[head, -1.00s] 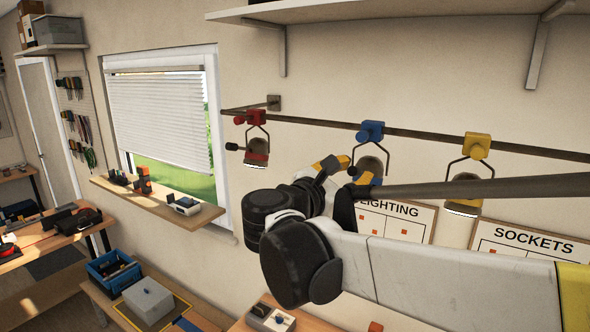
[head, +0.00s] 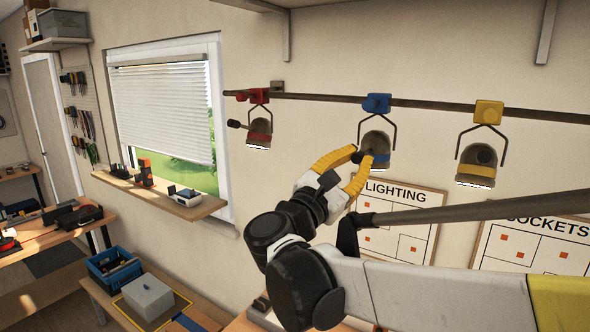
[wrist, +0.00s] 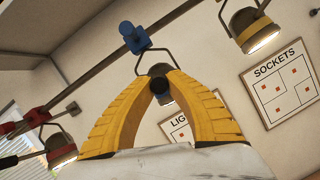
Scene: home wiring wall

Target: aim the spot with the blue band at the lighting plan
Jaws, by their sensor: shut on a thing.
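The spot with the blue band (head: 376,144) hangs in a wire yoke under a blue clamp (head: 377,103) on the wall rail. In the wrist view the spot (wrist: 158,70) is partly hidden behind my fingertips. My gripper (head: 360,161) has its yellow fingers closed on the spot's dark handle (wrist: 161,86), which points out from the lamp. The lighting plan (head: 421,213) is on the wall below and slightly right of the spot. My arm covers part of it, and in the wrist view my right finger covers part of the plan (wrist: 176,130).
A red-banded spot (head: 259,132) hangs to the left and a yellow-banded spot (head: 476,165) to the right, on the same rail (head: 430,105). A sockets plan (head: 535,245) is at the right. A window (head: 160,110) with a sill (head: 165,196) is at the left.

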